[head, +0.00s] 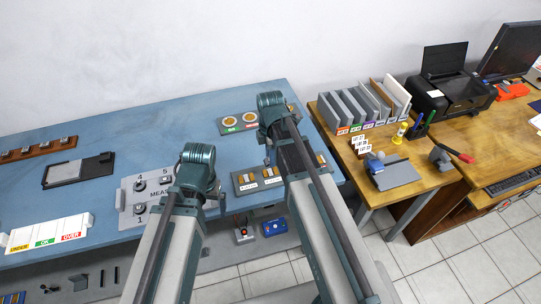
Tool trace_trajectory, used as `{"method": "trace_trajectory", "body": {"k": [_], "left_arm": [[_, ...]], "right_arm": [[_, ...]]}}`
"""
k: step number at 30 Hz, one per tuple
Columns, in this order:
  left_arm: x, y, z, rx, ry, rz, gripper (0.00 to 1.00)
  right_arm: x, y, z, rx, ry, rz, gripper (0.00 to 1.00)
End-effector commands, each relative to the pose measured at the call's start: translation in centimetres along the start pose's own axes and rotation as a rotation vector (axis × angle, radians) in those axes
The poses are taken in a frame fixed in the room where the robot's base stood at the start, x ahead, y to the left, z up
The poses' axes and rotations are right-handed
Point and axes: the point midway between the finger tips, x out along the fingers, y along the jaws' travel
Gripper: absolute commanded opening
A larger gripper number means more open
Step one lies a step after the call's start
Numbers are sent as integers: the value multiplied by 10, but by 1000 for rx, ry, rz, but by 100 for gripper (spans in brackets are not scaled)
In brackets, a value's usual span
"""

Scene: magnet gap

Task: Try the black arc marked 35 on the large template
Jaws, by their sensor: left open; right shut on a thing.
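My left arm (195,170) and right arm (275,108) rise from the bottom over the blue bench. The arm links hide both grippers, so neither their fingers nor anything held between them shows. No arc marked 35 can be made out. A dark tray (243,188) with small pieces and white labels lies beside the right arm. A grey plate (239,131) behind it bears orange-rimmed discs with green and red labels. I cannot tell whether a large template is among these.
A white tray (48,233) labelled UNDER, OK and OVER stands at the bench's front left. A black-and-grey device (78,170) and a brown rack (38,149) lie behind it.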

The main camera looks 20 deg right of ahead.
Motion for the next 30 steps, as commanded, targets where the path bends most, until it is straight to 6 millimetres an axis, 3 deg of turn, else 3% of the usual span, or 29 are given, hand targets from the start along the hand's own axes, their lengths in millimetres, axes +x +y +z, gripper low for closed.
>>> {"method": "trace_trajectory", "body": {"k": [18,30], "left_arm": [[46,4,-3,0,0,0,100],[50,5,-3,0,0,0,100]], "right_arm": [[46,0,0,0,0,0,0],[50,0,0,0,0,0,0]]}}
